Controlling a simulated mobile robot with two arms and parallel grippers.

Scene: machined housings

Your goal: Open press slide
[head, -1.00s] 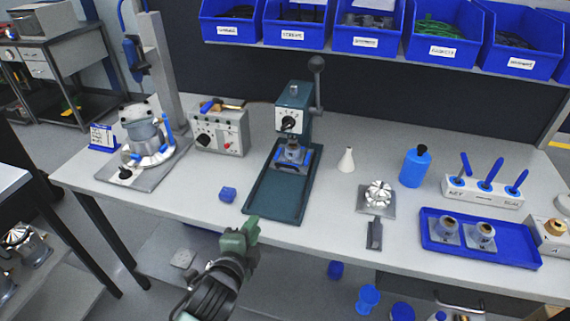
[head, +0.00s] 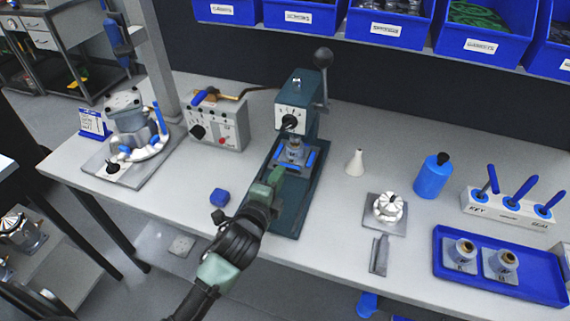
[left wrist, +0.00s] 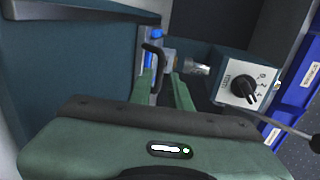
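The teal press (head: 296,105) stands upright on its long teal base (head: 299,205), with a dial on its front and a ball-topped lever at its right. A grey slide with a metal part and blue side pieces (head: 309,160) sits under the press head. My left gripper (head: 274,176) is over the base, just in front of the slide. In the left wrist view its two green fingers (left wrist: 165,82) stand apart. A black bent handle (left wrist: 153,50) shows at their tips, in front of a blue piece; I cannot tell if they touch it. My right gripper is not in view.
At right are a white cone (head: 355,163), a blue bottle (head: 433,176) and a blue tray (head: 530,268). Blue bins hang above.

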